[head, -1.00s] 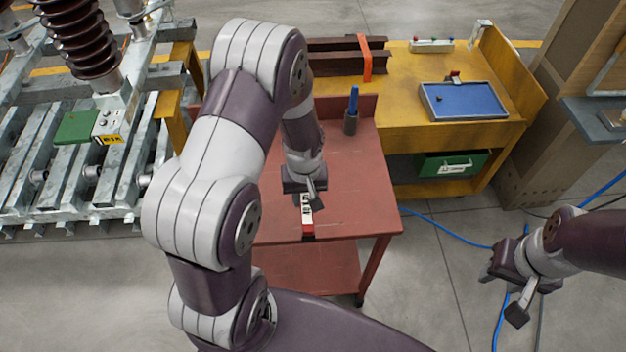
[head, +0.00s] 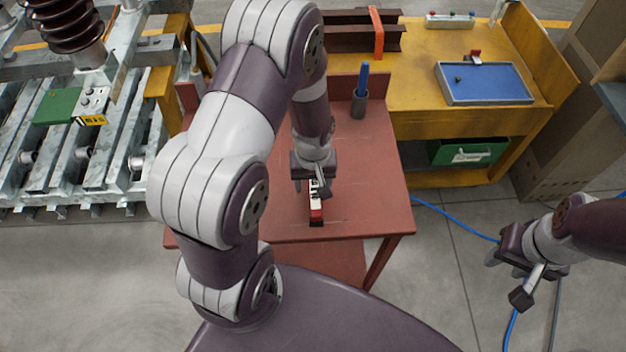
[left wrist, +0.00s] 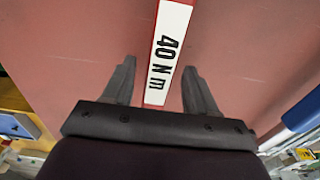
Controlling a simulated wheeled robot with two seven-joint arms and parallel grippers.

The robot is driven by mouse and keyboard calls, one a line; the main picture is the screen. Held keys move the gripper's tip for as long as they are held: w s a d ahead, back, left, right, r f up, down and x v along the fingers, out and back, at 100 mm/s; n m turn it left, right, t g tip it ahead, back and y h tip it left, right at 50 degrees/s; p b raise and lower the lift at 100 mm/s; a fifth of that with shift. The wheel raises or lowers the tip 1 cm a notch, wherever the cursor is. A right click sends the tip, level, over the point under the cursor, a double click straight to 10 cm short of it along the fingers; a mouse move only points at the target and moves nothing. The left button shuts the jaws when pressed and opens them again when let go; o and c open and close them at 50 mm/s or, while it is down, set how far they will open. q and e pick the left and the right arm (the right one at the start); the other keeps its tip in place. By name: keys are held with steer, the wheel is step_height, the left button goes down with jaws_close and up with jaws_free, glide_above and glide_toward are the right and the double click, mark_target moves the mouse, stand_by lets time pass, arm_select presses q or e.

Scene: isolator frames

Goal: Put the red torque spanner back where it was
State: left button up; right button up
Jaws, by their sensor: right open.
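A narrow strip (head: 315,187), white with a red end and a dark tip, lies on the red table (head: 375,205). In the left wrist view the left gripper (left wrist: 160,78) is open, with a finger on each side of the strip and gaps between. The strip's far end is hidden in the head view. My right gripper (head: 505,280) is open and empty, off the table at the right.
A grey cup (head: 358,108) with a blue handle stands at the table's back. In the left wrist view a blue cylinder (left wrist: 302,110) is at the right edge. A yellow bench (head: 420,75) with a blue tray (head: 485,85) stands behind. The table's right side is clear.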

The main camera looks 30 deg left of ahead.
arm_select(q)
steer(key=shift+w+r, duration=0.15)
steer(key=shift+r, duration=0.15)
step_height(320, 180, up, 11)
steer(key=s+d+r+m+t, duration=0.1)
steer(key=s+d+r+m, duration=0.2)
steer(key=s+m, duration=0.3)
steer(key=shift+d+p, duration=0.2)
steer(key=shift+p, duration=0.25)
steer(key=shift+s+r+p, duration=0.1)
steer(key=shift+r+p, duration=0.65)
steer(key=shift+r, duration=0.05)
